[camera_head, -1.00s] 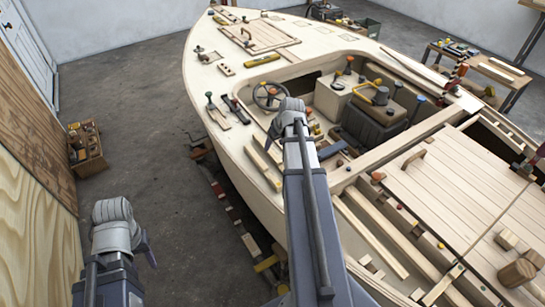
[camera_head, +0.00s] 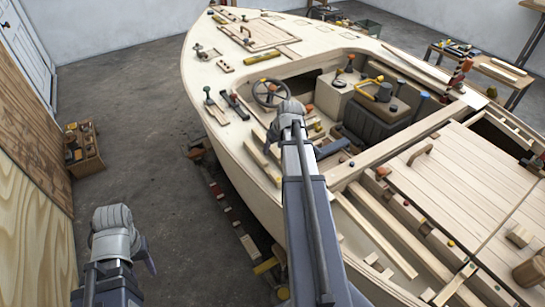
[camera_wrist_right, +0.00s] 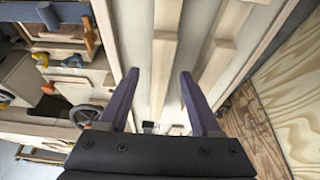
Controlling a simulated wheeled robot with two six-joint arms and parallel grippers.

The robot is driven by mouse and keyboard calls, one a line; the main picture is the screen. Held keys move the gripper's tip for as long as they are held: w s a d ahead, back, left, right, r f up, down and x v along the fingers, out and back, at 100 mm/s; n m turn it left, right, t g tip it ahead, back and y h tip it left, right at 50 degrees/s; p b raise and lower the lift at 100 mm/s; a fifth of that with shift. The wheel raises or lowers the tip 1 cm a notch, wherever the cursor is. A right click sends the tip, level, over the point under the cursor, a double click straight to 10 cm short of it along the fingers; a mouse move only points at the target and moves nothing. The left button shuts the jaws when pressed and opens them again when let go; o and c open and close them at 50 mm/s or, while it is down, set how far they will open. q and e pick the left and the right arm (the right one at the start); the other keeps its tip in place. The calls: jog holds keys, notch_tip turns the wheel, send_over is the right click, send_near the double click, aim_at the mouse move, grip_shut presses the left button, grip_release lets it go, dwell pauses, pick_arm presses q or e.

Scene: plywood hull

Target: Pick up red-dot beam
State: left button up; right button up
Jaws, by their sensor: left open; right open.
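Two pale wooden beams (camera_head: 262,167) lie side by side on the hull's side deck, just left of my right gripper. I cannot make out a red dot on either, so I cannot tell which is the red-dot beam. My right gripper (camera_wrist_right: 158,78) is open and empty. In the right wrist view one beam (camera_wrist_right: 165,45) shows ahead between its fingers, and another beam (camera_wrist_right: 224,45) lies to the right. In the head view this gripper (camera_head: 300,140) is over the side deck, partly hidden by its own wrist. My left gripper (camera_head: 142,250) is open over the floor, apart from the hull.
The plywood hull (camera_head: 195,85) fills the middle and right. Near the beams are a steering wheel (camera_head: 270,93) and loose tools. A wooden box (camera_head: 85,150) stands on the floor by the left wall. The floor between wall and hull is mostly clear.

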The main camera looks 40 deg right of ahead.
jog(key=shift+b+x, duration=0.35)
jog(key=shift+x, duration=0.5)
jog(key=shift+r, duration=0.1)
jog(key=shift+c, duration=0.3)
grip_shut()
